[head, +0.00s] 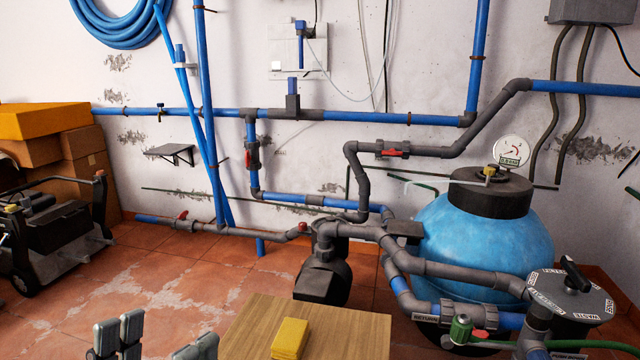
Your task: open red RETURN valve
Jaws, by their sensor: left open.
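A RETURN label (425,318) shows on the pipework at the lower right, below the blue tank. Just right of it is a green fitting (461,329) with a small red part (480,334) on its right side. I cannot tell whether this red part is the RETURN valve's handle, or how it is turned. My left gripper (160,343) is at the bottom edge, left of the wooden table, with its fingers apart and nothing seen between them. It is far to the left of the RETURN label. My right gripper is not in view.
Other red-handled valves sit on the wall pipes (393,152) and the low floor pipe (182,217). A wooden table (352,335) bearing a yellow block (290,338) stands between my left gripper and the label. The blue tank (470,238) and dark pump (323,280) stand behind.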

